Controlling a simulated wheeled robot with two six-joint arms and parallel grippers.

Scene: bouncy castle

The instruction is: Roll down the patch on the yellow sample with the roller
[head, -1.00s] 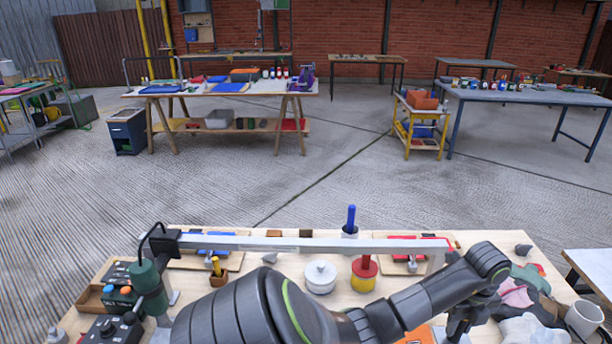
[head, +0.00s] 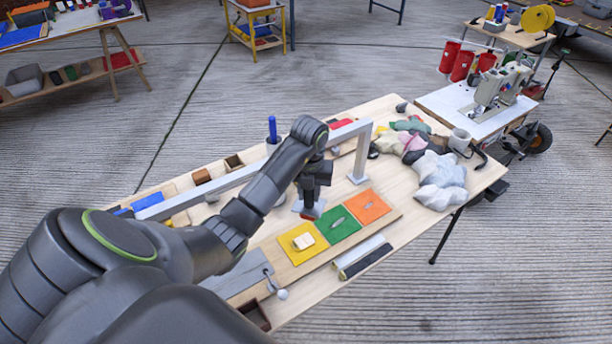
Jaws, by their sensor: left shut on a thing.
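The yellow sample (head: 288,247) lies flat on a board on the bench, left of a green sample (head: 326,232) and an orange sample (head: 378,215). A small cream patch (head: 303,241) lies on the yellow sample. My left gripper (head: 313,200) points down, above and behind the samples, apart from the patch. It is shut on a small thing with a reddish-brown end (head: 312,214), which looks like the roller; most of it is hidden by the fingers. My right gripper is out of view.
A long pale metal frame (head: 352,132) spans the bench behind the samples, with a post at its right. A grey plate (head: 240,279) and a lever with a pale knob (head: 282,294) are left of the samples. Crumpled cloths (head: 440,180) lie at the right end.

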